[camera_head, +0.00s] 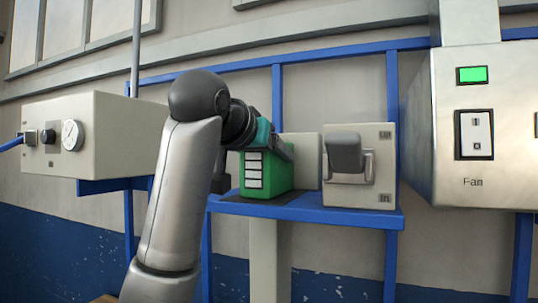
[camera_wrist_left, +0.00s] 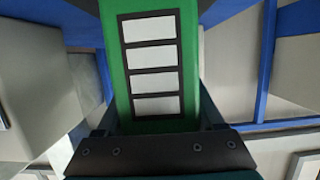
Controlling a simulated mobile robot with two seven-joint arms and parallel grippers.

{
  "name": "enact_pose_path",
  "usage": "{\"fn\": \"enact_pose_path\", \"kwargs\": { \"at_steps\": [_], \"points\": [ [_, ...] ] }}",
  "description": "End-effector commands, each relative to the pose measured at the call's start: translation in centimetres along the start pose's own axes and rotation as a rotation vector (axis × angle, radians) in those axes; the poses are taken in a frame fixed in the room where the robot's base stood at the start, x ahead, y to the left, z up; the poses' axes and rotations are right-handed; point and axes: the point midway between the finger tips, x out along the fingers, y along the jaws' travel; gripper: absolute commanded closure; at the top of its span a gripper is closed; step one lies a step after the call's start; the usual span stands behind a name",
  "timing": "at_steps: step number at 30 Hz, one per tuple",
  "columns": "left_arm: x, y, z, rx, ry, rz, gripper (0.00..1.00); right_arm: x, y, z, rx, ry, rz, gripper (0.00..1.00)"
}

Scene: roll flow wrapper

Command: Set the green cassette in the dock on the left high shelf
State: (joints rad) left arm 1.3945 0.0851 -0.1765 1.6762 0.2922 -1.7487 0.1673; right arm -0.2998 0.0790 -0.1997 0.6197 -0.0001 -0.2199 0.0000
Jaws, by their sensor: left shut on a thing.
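The green cassette (camera_head: 266,172) is upright at the left part of the blue shelf (camera_head: 330,215), with a column of white panels on its near face. It also fills the middle of the left wrist view (camera_wrist_left: 190,75). My left gripper (camera_head: 272,140) is shut on it from above, a finger on each side. A dark pad (camera_head: 262,203) shows under the cassette; I cannot tell whether the cassette rests fully on it. A pale block (camera_head: 307,160) stands just behind the cassette. My right gripper is not in view.
A grey box with a lever (camera_head: 346,152), marked "Up" and "In", stands on the shelf to the right. A box with a gauge (camera_head: 95,135) is at the left, and a metal Fan panel (camera_head: 480,110) at the right. Blue posts rise behind the shelf.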

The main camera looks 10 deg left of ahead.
Motion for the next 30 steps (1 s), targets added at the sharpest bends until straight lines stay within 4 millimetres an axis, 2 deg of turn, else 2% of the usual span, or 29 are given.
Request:
{"fn": "enact_pose_path", "kwargs": {
  "at_steps": [1, 2, 9, 20, 26, 30],
  "points": [
    [0.0, 0.0, 0.2, 0.000, 0.003, 0.000, 1.00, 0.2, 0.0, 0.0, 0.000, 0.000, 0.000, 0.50],
    [0.1, 0.0, 0.3, 0.000, -0.001, 0.000, 0.29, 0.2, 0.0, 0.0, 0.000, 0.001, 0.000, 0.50],
    [0.1, 0.0, 0.2, 0.000, -0.001, 0.000, 0.02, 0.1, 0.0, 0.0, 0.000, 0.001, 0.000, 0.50],
    [-0.1, 0.0, -0.2, 0.000, 0.000, 0.000, 0.00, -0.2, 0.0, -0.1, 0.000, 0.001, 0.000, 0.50],
    [-3.3, -0.1, 0.0, 0.001, 0.006, -0.001, 0.00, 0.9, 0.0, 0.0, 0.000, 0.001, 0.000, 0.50],
    [-6.6, -0.1, -0.1, 0.002, 0.007, -0.002, 0.00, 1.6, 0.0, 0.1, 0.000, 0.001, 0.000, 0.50]
  ]
}}
